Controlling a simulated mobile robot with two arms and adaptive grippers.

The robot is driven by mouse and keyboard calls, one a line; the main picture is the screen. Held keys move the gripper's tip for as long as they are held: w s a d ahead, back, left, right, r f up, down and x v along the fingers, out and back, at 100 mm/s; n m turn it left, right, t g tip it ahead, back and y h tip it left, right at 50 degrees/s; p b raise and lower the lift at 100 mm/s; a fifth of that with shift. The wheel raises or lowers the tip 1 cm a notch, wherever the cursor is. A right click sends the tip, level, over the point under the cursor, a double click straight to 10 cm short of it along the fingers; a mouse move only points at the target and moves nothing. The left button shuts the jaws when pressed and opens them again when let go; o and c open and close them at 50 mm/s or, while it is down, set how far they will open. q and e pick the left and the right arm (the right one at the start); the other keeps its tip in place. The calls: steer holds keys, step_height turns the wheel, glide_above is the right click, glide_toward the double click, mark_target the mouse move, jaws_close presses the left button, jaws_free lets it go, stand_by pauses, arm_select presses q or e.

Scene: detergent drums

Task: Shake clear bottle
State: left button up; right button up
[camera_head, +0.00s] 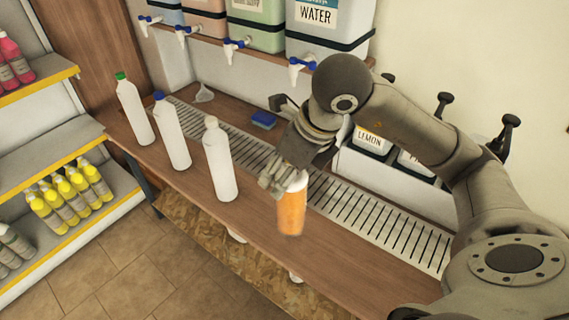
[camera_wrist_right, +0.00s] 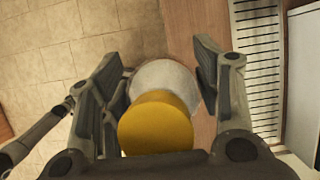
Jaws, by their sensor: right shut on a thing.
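My right gripper (camera_head: 279,178) is shut on a bottle (camera_head: 291,213) with orange contents and a pale upper part, near the front of the wooden counter. The bottle looks roughly upright and its lower edge is blurred; I cannot tell whether it touches the counter. In the right wrist view, the gripper's fingers (camera_wrist_right: 163,85) stand on either side of the bottle's pale top, with a round yellow cap (camera_wrist_right: 157,125) nearest the camera. The fingers hide part of the bottle's upper end in the head view. My left gripper is not in view.
White bottles with a green cap (camera_head: 135,110), a blue cap (camera_head: 172,134) and a white cap (camera_head: 219,162) stand left on the counter (camera_head: 255,223). A slotted drain grate (camera_head: 375,218) runs behind. A blue sponge (camera_head: 263,120) lies there.

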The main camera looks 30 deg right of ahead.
steer(key=r, duration=0.5)
steer(key=shift+w+a+r, duration=0.15)
steer(key=shift+a+r, duration=0.1)
step_height(320, 180, down, 7)
stand_by(0.3)
steer(key=shift+f, duration=0.15)
